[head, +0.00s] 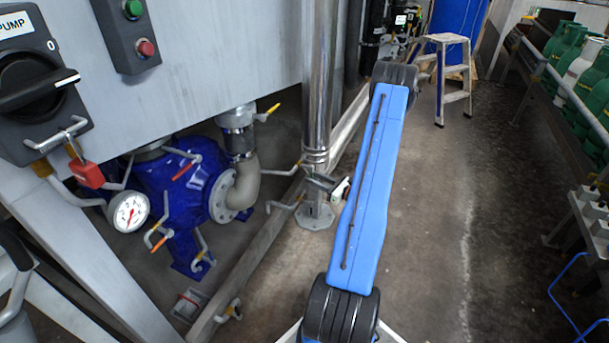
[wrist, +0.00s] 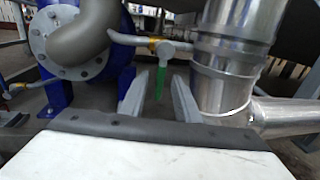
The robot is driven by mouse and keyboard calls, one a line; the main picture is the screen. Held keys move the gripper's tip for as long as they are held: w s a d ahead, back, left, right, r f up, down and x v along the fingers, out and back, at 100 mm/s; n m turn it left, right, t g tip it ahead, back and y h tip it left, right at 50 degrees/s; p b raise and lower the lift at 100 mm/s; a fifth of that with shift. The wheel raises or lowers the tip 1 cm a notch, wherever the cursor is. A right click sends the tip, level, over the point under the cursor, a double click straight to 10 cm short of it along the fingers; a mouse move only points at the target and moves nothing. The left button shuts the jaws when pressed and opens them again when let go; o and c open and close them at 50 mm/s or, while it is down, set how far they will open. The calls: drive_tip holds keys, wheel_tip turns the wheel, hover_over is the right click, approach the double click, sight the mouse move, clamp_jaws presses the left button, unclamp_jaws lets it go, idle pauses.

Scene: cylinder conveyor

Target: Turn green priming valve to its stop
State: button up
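The green priming valve handle (wrist: 160,82) hangs down from a metal valve body (wrist: 166,47) on a thin pipe in the wrist view. My gripper (wrist: 160,77) is open, with one grey finger on each side of the green handle in the picture. A gap shows between the handle and each finger. I cannot tell how deep the handle sits between the fingers. In the head view my gripper (head: 328,184) is small and partly hidden behind my blue arm, beside the steel column. I cannot make out the green handle there.
A thick steel pipe (wrist: 221,85) stands close right of my gripper. A blue pump (head: 180,200) with a pressure gauge (head: 130,212) and orange-handled valves is at left. The floor (head: 430,230) to the right is clear.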

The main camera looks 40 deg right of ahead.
drive_tip(key=shift+w+a, duration=0.2)
drive_tip(key=shift+w, duration=0.7)
drive_tip(key=shift+w+a, duration=0.15)
drive_tip(key=shift+w, duration=0.8)
drive_tip(key=shift+w+a, duration=0.2)
drive_tip(key=shift+w, duration=0.7)
clamp_jaws()
